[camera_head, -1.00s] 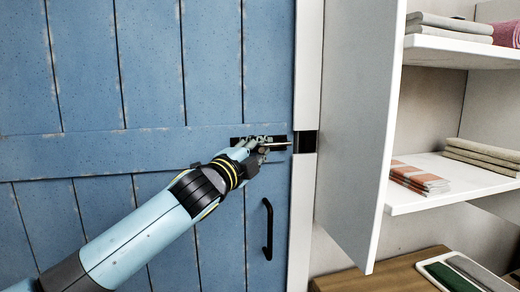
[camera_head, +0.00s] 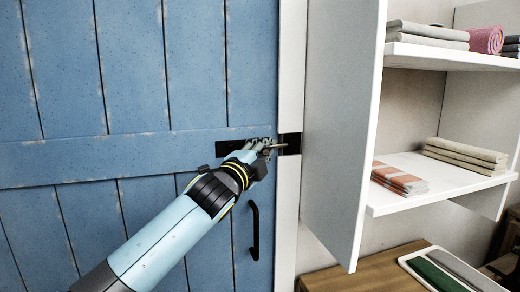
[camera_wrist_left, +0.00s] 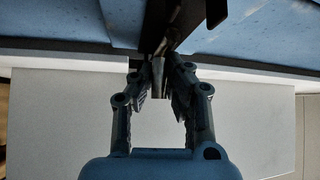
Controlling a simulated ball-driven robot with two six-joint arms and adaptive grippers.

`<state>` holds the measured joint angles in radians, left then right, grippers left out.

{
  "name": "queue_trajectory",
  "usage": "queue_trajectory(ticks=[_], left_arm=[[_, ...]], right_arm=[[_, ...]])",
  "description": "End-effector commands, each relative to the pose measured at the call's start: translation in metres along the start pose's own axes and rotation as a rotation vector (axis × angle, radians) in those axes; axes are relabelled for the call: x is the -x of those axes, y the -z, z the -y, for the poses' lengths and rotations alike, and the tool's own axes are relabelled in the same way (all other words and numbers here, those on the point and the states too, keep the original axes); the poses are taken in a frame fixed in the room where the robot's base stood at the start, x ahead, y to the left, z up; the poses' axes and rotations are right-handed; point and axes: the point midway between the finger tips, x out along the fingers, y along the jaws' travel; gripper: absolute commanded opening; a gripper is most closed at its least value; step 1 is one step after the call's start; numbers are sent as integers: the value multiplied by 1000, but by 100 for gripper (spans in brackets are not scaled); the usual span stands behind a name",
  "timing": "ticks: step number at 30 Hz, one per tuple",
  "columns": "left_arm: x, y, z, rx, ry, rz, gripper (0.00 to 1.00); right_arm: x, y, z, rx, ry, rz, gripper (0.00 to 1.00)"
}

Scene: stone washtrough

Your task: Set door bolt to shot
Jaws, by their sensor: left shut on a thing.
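The door bolt is a thin metal rod (camera_head: 280,145) on a black plate (camera_head: 222,146) fixed to the blue door's cross board. The rod's end reaches past the door edge and overlaps the black keeper (camera_head: 291,144) on the white frame; how deep it sits is unclear. My left gripper (camera_head: 264,146) is at the bolt, with its fingers shut on the bolt handle. In the left wrist view the fingers close from both sides on a small grey piece of the bolt (camera_wrist_left: 158,74). The gripper hides part of the bolt. My right gripper is not in view.
A black pull handle (camera_head: 253,229) is on the door below the bolt. A white cabinet side panel (camera_head: 340,120) stands close to the right of the keeper. Folded cloths (camera_head: 400,178) lie on the shelves. A wooden top (camera_head: 340,279) is at lower right.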

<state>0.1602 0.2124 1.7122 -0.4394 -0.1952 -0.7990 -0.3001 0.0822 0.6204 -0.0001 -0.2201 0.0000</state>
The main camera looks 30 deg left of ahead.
Motion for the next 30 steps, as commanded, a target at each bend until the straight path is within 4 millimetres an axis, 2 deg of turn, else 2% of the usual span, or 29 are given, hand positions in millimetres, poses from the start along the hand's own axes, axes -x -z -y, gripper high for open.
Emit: queue_trajectory(ticks=[1,7,17,20,30], left_arm=[[1,0,-4,4,-6,2,12],[1,0,-3,3,-4,1,37],[6,0,-2,1,-3,0,37],[19,0,-2,-1,-4,-1,37],[93,0,-3,0,-6,-1,37]], right_arm=[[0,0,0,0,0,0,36],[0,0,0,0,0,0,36],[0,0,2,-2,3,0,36],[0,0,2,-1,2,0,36],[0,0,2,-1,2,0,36]])
